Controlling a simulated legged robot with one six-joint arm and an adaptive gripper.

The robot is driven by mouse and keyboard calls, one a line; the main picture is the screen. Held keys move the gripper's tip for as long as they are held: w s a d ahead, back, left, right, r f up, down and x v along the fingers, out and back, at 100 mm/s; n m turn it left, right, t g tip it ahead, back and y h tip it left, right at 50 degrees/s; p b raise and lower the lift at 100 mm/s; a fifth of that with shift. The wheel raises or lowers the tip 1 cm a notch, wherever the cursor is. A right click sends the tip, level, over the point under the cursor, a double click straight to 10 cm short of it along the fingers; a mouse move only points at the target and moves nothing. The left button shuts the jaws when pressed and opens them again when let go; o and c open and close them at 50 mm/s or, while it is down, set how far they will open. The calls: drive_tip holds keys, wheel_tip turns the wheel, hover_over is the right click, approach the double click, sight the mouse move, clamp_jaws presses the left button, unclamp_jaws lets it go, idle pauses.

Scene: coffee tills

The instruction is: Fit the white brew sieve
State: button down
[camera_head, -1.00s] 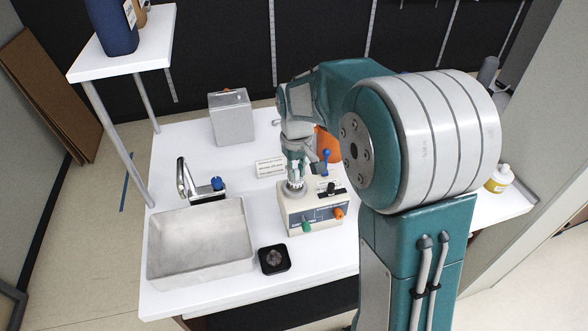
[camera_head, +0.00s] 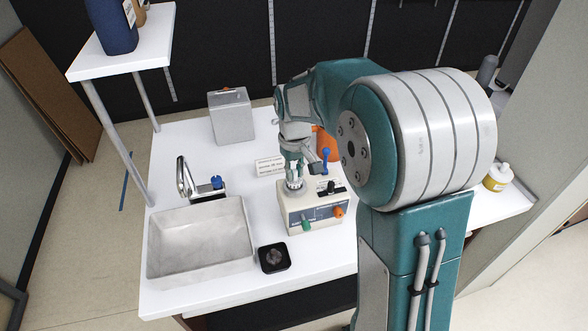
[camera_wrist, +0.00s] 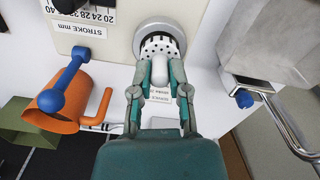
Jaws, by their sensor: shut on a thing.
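The white brew sieve (camera_wrist: 158,44) is a small perforated cup with a white knob (camera_wrist: 160,68). My gripper (camera_wrist: 160,82) is shut on it by the knob, between its two teal fingers. The sieve is at the round grey-rimmed port (camera_wrist: 177,30) of the cream machine (camera_head: 312,213), partly inside the ring in the wrist view. How deep it sits I cannot tell. In the head view my gripper (camera_head: 294,172) is over the machine's left top, and the sieve is too small to make out.
A blue lever (camera_wrist: 64,82) rises from the machine beside the port. An orange jug (camera_wrist: 75,108) stands behind it. A sink (camera_head: 200,240) with a tap is left, a black tray (camera_head: 273,258) in front. A grey metal box (camera_head: 231,117) stands at the back.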

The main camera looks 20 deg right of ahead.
drive_tip(key=shift+f, duration=1.05)
drive_tip(key=c, duration=0.5)
unclamp_jaws()
drive_tip(key=shift+c, duration=0.2)
wheel_tip(320, 180, up, 11)
drive_tip(key=shift+r, duration=0.45)
